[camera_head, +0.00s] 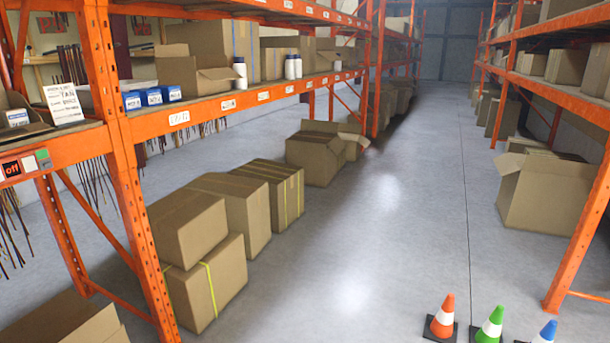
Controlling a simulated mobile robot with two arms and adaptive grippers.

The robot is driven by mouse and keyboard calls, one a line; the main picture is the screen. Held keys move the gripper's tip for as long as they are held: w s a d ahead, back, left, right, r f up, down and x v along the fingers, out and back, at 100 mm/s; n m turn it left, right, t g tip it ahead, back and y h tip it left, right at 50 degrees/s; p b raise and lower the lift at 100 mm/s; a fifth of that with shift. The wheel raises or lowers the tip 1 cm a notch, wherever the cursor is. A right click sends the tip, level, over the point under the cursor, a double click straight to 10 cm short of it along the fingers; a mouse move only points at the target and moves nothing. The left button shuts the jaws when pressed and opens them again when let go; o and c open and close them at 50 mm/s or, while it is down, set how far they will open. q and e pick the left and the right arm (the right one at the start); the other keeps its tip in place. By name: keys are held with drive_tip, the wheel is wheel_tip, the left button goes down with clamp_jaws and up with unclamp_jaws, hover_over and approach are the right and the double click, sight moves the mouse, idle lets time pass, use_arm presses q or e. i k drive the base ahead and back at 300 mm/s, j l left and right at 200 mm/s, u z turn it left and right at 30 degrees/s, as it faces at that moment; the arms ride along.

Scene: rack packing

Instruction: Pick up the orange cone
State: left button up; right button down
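In the head view, the orange cone (443,317) stands upright on the grey floor near the bottom edge, right of the middle. It has a white band and a dark square base. A green cone (491,325) stands just to its right, and a blue cone (546,333) stands further right, its lower part cut off by the frame edge. Neither of my grippers shows in this view.
An orange rack (128,205) runs along the left, with several cardboard boxes (207,284) on the floor under it. Another orange rack (583,232) stands on the right, with an open box (549,192) under it. The aisle floor (400,220) between is clear.

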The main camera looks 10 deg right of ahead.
sight(441, 328)
drive_tip(key=i+l+z, duration=0.3)
drive_tip(key=i+z, duration=0.2)
drive_tip(key=i, duration=0.15)
drive_tip(key=i+z, duration=0.45)
drive_tip(key=i, duration=0.2)
drive_tip(key=i+j+z, duration=0.15)
drive_tip(key=i+z, duration=0.35)
drive_tip(key=i, duration=0.15)
